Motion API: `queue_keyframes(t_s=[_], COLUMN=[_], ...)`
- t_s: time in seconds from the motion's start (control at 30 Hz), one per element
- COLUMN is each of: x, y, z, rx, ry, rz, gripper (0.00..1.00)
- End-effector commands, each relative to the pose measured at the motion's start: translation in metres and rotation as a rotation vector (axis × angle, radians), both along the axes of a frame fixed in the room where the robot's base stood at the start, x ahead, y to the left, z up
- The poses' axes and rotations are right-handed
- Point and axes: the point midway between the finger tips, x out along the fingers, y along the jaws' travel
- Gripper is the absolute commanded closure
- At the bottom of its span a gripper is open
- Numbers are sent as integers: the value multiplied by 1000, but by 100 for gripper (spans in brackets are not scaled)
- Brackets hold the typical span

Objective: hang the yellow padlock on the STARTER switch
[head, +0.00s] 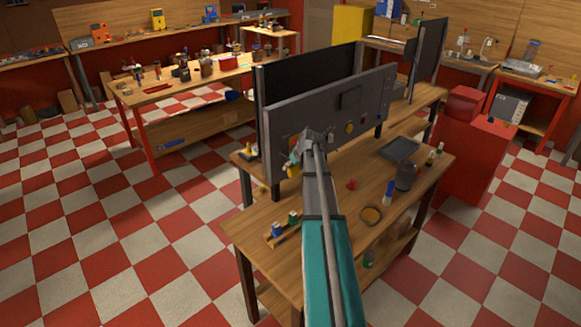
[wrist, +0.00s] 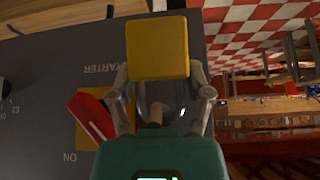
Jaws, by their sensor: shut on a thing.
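The yellow padlock (wrist: 157,47) is in my gripper (wrist: 160,90), whose two fingers close on it from either side in the wrist view. Its yellow body faces the camera. The shackle is hard to make out between the fingers. The STARTER switch (wrist: 92,115) is a red lever on a yellow plate, just left of the left finger, with upside-down STARTER and ON lettering on the grey panel. The padlock appears in front of the panel, and I cannot tell whether it touches the switch. In the head view my gripper (head: 308,140) is at the panel's front face.
The grey panel (head: 350,100) stands upright on a wooden bench (head: 330,235). A black dial (wrist: 5,88) lies left of the switch. Checkered floor surrounds the bench.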

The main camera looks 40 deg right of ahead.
Motion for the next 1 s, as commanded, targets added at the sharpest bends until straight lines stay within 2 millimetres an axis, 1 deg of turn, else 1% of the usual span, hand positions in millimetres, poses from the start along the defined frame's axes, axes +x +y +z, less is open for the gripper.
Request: queue_keyframes(t_s=[0.43,0.47,0.5,0.63,1.0], x=[0,0,0,0,0], y=[1,1,1,1,2], z=[-1,-1,-1,-1,-1], rx=[2,2,1,1,2], ry=[2,2,2,2,2], rz=[1,1,2,2,3], gripper=[92,31,24,0,0])
